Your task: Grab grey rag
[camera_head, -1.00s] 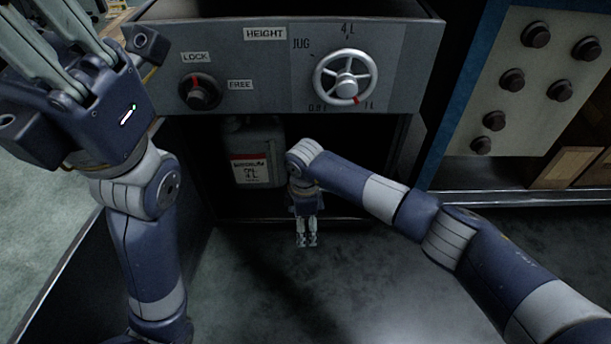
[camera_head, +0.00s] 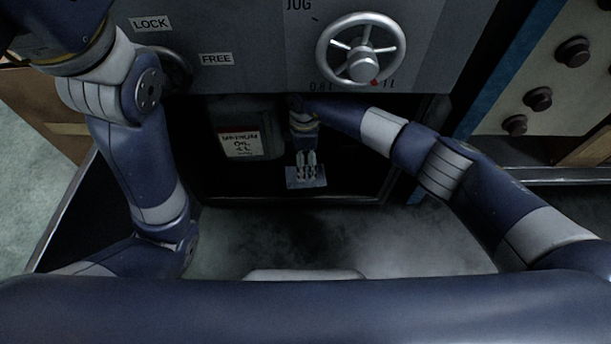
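A small flat grey-blue piece, which looks like the grey rag (camera_head: 293,181), lies low inside the dark cabinet opening. My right gripper (camera_head: 307,170) points down over it, with its fingertips at or just above it. The fingers are small and dim, so I cannot tell whether they grip the rag. My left arm rises at the left; its fingers are beyond the top edge of the view.
A grey oil jug (camera_head: 241,142) with a red and white label stands in the cabinet, left of my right gripper. The cabinet's control panel (camera_head: 265,75) with a handwheel (camera_head: 361,48) overhangs the opening. A knobbed panel (camera_head: 565,75) is at the right.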

